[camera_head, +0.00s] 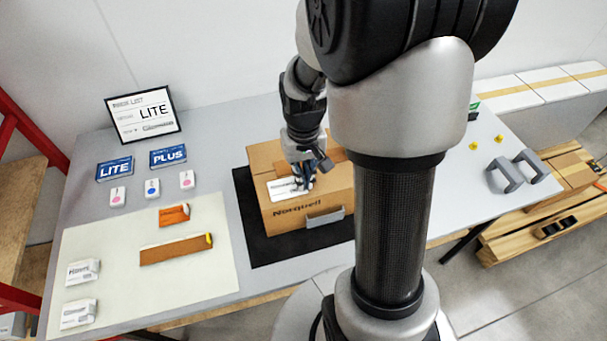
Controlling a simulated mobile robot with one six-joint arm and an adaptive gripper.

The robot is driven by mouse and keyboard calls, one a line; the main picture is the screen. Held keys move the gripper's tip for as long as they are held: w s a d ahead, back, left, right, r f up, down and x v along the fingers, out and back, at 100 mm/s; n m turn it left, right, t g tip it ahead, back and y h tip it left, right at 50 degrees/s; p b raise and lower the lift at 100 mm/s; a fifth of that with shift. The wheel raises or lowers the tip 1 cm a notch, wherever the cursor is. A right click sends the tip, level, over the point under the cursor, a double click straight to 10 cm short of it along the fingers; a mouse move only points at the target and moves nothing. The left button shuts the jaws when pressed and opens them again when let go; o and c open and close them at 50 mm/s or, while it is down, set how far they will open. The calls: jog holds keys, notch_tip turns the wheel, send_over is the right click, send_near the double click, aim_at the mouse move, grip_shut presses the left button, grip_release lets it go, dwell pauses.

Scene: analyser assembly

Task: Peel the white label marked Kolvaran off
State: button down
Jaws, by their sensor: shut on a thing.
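A cardboard box (337,192) stands on a black mat (248,222), its front printed with a dark name that looks like Norquell. A white label (281,190) lies at the upper front of the box; its print is too small to read. My gripper (303,185) points down at the right part of the label and is shut on it. The fingers cover that part, so I cannot tell how much of the label is lifted. A grey handle-like piece (325,217) is on the box's front at lower right.
A framed sign reading LITE (142,114) stands at the back left. Blue LITE (115,168) and PLUS (168,158) boxes, several small white items, and a pale mat (110,245) with orange-brown parts lie left. Grey brackets (515,172) lie right. My arm hides the middle right.

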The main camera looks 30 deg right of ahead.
jog(key=shift+r+p, duration=0.35)
jog(key=shift+r, duration=0.1)
jog(key=shift+r+p, duration=2.95)
jog(key=shift+r, duration=0.5)
notch_tip(320, 180, up, 6)
jog(key=p, duration=0.5)
jog(key=shift+s, duration=0.1)
